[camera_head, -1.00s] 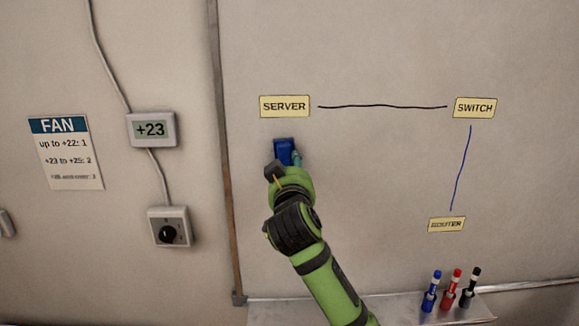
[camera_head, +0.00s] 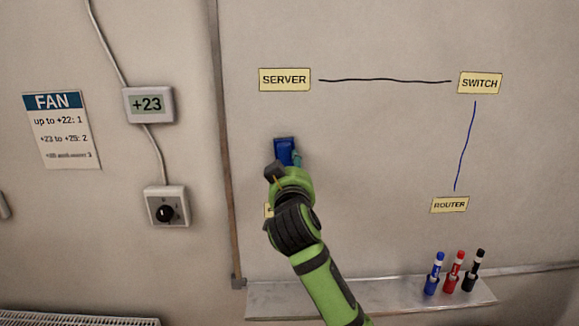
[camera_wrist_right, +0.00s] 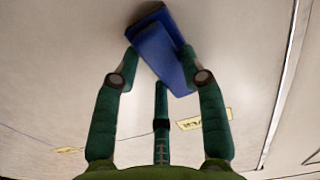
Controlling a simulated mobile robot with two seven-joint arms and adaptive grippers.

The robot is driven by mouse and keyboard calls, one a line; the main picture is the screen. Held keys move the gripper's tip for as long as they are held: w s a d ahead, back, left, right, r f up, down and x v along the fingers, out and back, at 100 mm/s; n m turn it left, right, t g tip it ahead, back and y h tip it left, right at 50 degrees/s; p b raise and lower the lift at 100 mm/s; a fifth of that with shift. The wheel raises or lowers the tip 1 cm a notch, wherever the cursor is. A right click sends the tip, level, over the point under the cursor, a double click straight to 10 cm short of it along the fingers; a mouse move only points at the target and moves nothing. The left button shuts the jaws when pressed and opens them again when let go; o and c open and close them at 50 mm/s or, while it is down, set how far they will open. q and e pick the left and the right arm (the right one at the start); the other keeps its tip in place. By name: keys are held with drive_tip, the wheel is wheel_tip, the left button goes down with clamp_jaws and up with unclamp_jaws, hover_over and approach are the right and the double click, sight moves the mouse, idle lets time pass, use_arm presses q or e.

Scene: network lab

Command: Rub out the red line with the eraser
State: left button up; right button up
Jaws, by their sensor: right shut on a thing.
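My right gripper (camera_head: 283,168) is shut on the blue eraser (camera_head: 284,150), on the whiteboard below the SERVER label (camera_head: 284,79). No red line shows in any view; my arm covers part of the board below the eraser. A fourth label (camera_head: 268,210) is mostly hidden behind my right arm. My left gripper is not in view.
A black line (camera_head: 385,80) joins SERVER to the SWITCH label (camera_head: 480,83). A blue line (camera_head: 465,145) runs from SWITCH to the ROUTER label (camera_head: 450,205). Blue (camera_head: 435,273), red (camera_head: 454,272) and black (camera_head: 473,271) markers stand on the ledge (camera_head: 390,292). The board's wooden edge (camera_head: 226,150) is at left.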

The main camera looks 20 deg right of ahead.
wheel_tip(320, 180, down, 10)
drive_tip(key=b, duration=0.6)
idle(0.5)
drive_tip(key=v, duration=0.6)
drive_tip(key=shift+p, duration=0.35)
drive_tip(key=shift+s, duration=0.1)
drive_tip(key=v, duration=0.3)
idle(0.4)
